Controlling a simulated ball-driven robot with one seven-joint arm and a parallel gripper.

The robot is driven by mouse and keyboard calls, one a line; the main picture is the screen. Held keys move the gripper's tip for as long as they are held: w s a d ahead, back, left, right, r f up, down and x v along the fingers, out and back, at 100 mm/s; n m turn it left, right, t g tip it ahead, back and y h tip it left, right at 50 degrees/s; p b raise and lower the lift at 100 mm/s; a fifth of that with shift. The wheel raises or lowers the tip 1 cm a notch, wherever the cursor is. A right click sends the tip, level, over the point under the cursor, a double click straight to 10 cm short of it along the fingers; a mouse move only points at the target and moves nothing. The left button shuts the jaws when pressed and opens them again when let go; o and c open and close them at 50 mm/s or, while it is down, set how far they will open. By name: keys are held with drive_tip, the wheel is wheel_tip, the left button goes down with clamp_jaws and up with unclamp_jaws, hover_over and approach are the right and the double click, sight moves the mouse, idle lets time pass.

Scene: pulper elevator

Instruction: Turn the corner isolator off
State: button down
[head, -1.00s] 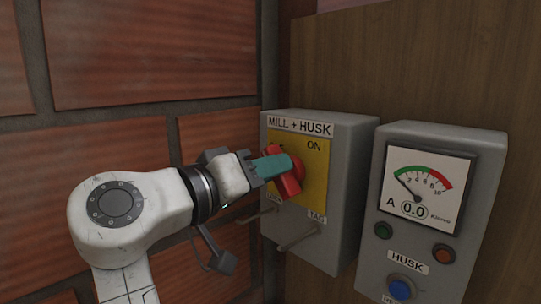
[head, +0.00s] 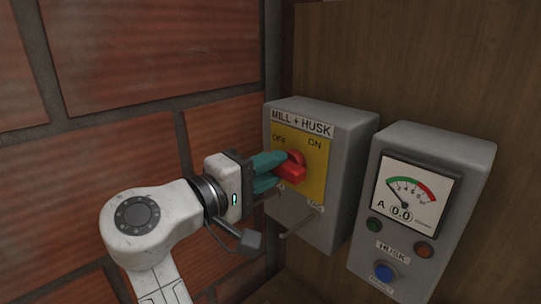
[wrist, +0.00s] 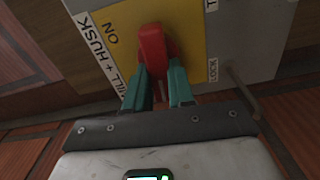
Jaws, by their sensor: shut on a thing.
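The corner isolator is a grey box (head: 345,150) labelled MILL + HUSK, with a yellow plate (head: 316,178) marked OFF at its left and ON at its right. Its red handle (head: 292,170) is at the middle of the plate. My gripper (head: 275,172) reaches it from the left, its teal fingers shut on the handle. In the wrist view the red handle (wrist: 153,47) stands between the two fingertips (wrist: 157,72), in front of the yellow plate (wrist: 190,30). The fingers hide part of the handle and plate in the head view.
To the right is a grey HUSK box (head: 410,240) with an ammeter (head: 410,190), and green, orange and blue buttons. A brick wall (head: 150,60) is close on the left; a wood panel (head: 430,60) is behind.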

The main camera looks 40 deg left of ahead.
drive_tip(key=shift+a+f+n+p, duration=0.1)
drive_tip(key=shift+n+p, duration=0.2)
drive_tip(key=shift+n, duration=0.3)
drive_tip(key=c, duration=1)
unclamp_jaws()
drive_tip(key=shift+o, duration=0.2)
drive_tip(key=s+b, duration=0.3)
drive_tip(key=s, duration=0.7)
drive_tip(key=shift+s+a, duration=0.4)
